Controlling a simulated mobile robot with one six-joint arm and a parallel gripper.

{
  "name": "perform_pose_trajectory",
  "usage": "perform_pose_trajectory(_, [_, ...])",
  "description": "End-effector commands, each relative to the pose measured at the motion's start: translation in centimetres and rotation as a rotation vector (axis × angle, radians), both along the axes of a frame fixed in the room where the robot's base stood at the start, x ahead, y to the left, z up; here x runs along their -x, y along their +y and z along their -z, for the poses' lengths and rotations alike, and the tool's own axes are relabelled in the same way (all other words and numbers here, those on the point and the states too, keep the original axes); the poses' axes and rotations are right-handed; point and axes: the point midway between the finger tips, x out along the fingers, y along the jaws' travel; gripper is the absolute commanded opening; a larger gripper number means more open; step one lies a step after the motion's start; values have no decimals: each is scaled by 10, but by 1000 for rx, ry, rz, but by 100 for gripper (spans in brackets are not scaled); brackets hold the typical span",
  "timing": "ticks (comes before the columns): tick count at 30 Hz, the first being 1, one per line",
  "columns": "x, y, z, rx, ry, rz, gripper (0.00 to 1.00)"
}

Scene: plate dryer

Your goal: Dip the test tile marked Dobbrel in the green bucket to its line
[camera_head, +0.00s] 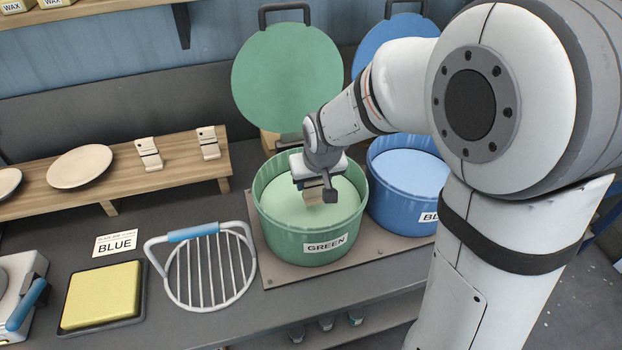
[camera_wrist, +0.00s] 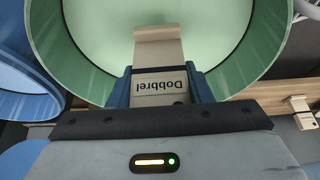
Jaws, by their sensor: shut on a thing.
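My gripper (camera_head: 318,192) is over the inside of the green bucket (camera_head: 310,240), which is labelled GREEN and holds pale green liquid. In the wrist view my gripper (camera_wrist: 160,90) is shut on the beige test tile (camera_wrist: 158,55), with blue fingers on either side. The tile's label reads Dobbrel, upside down in that view. The tile's free end points towards the green liquid (camera_wrist: 100,25). In the head view the tile is mostly hidden by my gripper.
The blue bucket (camera_head: 408,185) stands close on the right. Green (camera_head: 287,80) and blue (camera_head: 392,40) lids stand behind. Two other tiles (camera_head: 149,153) (camera_head: 208,142) and plates (camera_head: 80,166) are on the wooden shelf. A wire rack (camera_head: 210,270), a BLUE card (camera_head: 115,243) and a yellow pad (camera_head: 102,295) lie left.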

Motion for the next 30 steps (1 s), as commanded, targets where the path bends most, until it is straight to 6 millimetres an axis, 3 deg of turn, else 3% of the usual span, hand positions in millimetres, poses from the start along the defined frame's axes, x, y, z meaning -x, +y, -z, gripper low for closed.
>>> perform_pose_trajectory(30, [0, 1, 53, 0, -1, -2, 20])
